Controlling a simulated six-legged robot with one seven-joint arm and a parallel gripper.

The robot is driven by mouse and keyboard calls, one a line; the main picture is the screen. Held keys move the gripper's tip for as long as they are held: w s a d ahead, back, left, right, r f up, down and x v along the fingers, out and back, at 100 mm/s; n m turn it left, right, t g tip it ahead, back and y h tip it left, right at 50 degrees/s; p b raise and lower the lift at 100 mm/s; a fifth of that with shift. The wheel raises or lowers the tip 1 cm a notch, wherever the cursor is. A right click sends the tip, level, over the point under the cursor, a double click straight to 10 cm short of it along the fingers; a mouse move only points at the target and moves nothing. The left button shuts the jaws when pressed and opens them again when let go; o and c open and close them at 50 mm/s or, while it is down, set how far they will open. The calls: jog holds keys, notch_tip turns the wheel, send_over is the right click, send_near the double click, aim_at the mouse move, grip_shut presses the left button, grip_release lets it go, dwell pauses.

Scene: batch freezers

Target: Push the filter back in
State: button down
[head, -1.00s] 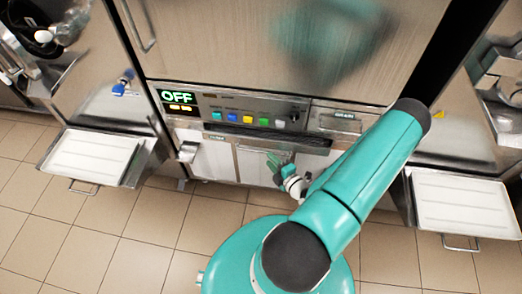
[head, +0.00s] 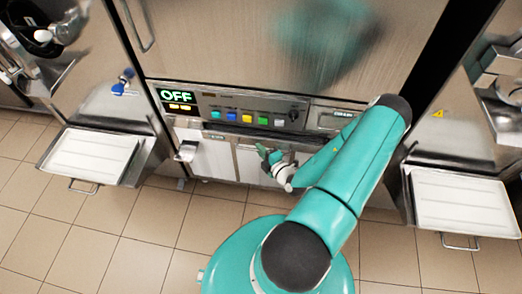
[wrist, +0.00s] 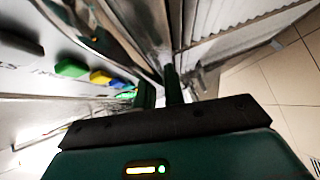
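The middle machine's control panel (head: 235,108) shows a green OFF display (head: 177,97). Below the buttons runs a dark strip (head: 225,127), which appears to be the filter's front edge. It lies nearly against the panel, and I cannot tell whether it is fully seated. My gripper (head: 269,154) is just below the strip, in front of the white lower panels. Its two green fingers are slightly apart with nothing seen between them. In the wrist view, the fingers (wrist: 159,96) point at the machine front, close to a metal edge. Contact is unclear.
Coloured buttons (wrist: 70,68) sit close to my gripper in the wrist view. A drain drawer (head: 333,118) is right of the panel. White trays stick out at left (head: 92,157) and right (head: 462,203). The tiled floor (head: 150,230) is clear in front.

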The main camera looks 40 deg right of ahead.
aim_at(266, 143)
jog(key=shift+w+d, duration=0.7)
jog(key=shift+d, duration=0.25)
jog(key=shift+w+d, duration=0.7)
jog(key=shift+d, duration=0.2)
jog(key=c, duration=1.5)
grip_release()
jog(key=shift+w, duration=0.1)
jog(key=shift+r, duration=0.1)
jog(key=shift+s, duration=0.35)
jog(key=s, duration=0.4)
jog(key=s+a+r, duration=0.1)
jog(key=s, duration=0.8)
jog(key=shift+s+a+r, duration=0.1)
jog(key=shift+a+r, duration=0.25)
jog(key=shift+a, duration=0.05)
